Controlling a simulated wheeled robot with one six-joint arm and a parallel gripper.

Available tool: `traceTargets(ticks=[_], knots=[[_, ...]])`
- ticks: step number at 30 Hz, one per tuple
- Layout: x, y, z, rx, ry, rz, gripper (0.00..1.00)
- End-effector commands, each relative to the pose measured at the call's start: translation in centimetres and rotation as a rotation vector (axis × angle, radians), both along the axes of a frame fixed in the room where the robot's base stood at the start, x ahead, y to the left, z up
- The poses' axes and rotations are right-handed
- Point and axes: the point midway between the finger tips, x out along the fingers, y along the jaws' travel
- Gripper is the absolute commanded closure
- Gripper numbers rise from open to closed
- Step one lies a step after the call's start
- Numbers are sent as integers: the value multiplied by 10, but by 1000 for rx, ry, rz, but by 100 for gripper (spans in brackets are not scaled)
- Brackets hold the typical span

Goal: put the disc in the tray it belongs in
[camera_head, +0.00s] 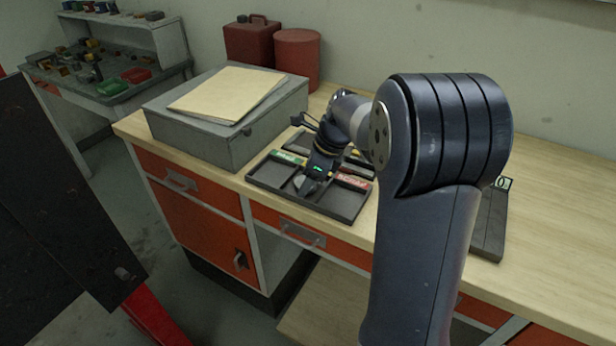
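A black tray (340,208) lies on the workbench, with a green label (289,158) on its left part and a red label (353,182) on its right part. My gripper (305,187) points down at this tray, with its tip low over the middle. The fingers are dark and small, so their opening cannot be told. I cannot make out the disc; it may be hidden by my gripper or arm. Another black tray (299,141) sits just behind, partly covered by my wrist. A black tray (490,228) with a pale label lies to the right, partly behind my arm.
A grey box (228,138) with a folder (228,92) on top stands left of the trays. A red can (252,42) and a red cylinder (297,57) stand behind. The wooden bench top (560,240) is clear at the right. My arm blocks much of the middle.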

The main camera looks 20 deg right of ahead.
Motion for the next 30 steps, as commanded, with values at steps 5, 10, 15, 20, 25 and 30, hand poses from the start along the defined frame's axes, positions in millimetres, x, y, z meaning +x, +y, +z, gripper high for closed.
traceTargets(ticks=[5, 10, 15, 20, 25, 30], knots=[[0, 0, 0, 0, 0, 0, 43], [0, -1, 6, -1, -2, 0, 43], [-4, -10, 31, -2, -5, -2, 43], [-11, -23, 64, -2, -5, -3, 43], [-17, -33, 94, -1, -4, -3, 43], [-20, -39, 110, -1, -2, -1, 43]])
